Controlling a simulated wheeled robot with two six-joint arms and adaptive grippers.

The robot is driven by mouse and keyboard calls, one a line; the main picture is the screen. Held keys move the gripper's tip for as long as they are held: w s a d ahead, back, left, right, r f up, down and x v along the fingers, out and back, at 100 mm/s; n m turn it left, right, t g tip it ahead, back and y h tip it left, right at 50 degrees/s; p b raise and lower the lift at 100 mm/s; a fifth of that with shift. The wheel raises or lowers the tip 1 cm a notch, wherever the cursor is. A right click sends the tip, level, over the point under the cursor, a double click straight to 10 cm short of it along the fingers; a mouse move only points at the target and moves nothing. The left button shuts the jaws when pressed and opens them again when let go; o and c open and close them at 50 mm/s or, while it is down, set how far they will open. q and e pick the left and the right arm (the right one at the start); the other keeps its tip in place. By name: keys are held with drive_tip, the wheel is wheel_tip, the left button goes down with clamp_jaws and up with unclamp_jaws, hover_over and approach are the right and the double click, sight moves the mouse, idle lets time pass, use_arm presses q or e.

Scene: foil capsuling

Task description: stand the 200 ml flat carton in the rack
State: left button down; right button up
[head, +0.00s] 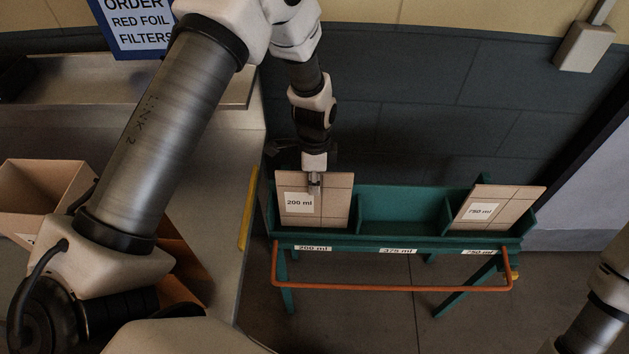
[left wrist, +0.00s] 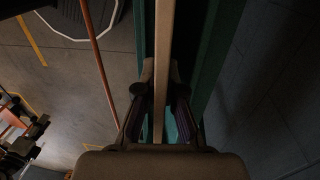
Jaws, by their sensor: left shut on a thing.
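The 200 ml flat carton (head: 333,205) is a tan upright panel with a white "200 ml" label. It is in the left compartment of the green rack (head: 400,241), above the rack's 200 ml tag. My left gripper (head: 315,184) is shut on the carton's top edge. In the left wrist view the carton (left wrist: 164,60) is a thin pale strip between the two fingers (left wrist: 162,100). I cannot tell whether its bottom edge touches the rack floor. Part of my right arm shows at the lower right of the head view, but its gripper is out of view.
A 750 ml flat carton (head: 505,205) leans in the right compartment. The middle, 375 ml compartment (head: 400,212) is empty. An orange rail (head: 400,288) runs along the rack's front. A metal worktable with an open cardboard box (head: 40,200) stands at the left.

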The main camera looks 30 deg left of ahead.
use_arm(q)
drive_tip(key=c, duration=1.2)
unclamp_jaws()
